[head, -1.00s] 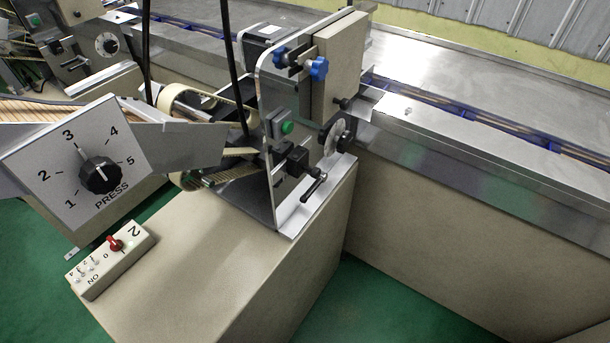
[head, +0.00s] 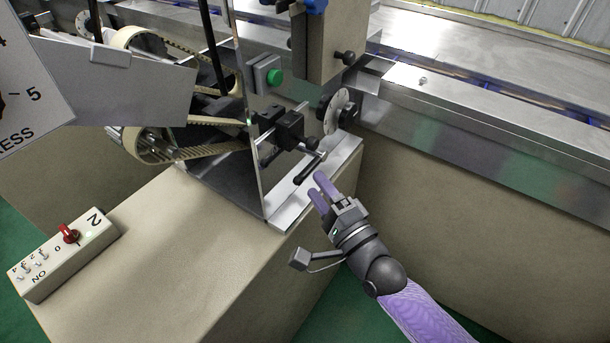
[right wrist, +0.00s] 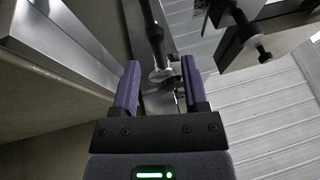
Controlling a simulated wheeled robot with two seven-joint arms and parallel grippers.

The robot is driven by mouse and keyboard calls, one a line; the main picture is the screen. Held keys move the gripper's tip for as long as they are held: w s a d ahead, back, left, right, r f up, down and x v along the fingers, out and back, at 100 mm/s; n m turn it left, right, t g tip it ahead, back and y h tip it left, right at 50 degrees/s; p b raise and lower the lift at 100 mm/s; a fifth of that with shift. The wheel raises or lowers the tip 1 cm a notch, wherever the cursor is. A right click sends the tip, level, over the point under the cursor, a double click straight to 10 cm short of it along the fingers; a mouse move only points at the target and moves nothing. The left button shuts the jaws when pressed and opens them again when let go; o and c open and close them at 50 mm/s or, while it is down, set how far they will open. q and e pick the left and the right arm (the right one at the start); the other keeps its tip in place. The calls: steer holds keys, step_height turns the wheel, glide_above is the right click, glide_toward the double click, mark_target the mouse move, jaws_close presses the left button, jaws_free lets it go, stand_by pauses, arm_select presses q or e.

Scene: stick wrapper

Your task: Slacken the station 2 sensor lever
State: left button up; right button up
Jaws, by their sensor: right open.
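The sensor lever (head: 309,168) is a short black handle on a metal pivot. It sticks out below the black sensor clamp block (head: 284,124) on the upright metal plate of the station. My right gripper (head: 319,190) has purple fingers and is open and empty, just below and right of the lever's lower end, seemingly apart from it. In the right wrist view, a dark rod with a pale metal collar (right wrist: 161,75) shows between the open fingers (right wrist: 159,64); I cannot tell for certain that it is the lever. My left gripper is not in view.
A control box (head: 64,252) marked 2, with a red knob, sits on the beige cabinet (head: 165,265). A green button (head: 274,76), a graduated dial (head: 338,111) and a black knob (head: 346,58) are near the lever. The conveyor (head: 480,115) runs along the right.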

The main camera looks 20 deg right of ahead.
mark_target(306, 169)
steer(key=x, duration=0.4)
steer(key=shift+w+a+b, duration=0.1)
steer(key=shift+w+b, duration=0.25)
steer(key=shift+b, duration=0.05)
jaws_close()
steer(key=shift+f, duration=0.1)
stand_by(0.9)
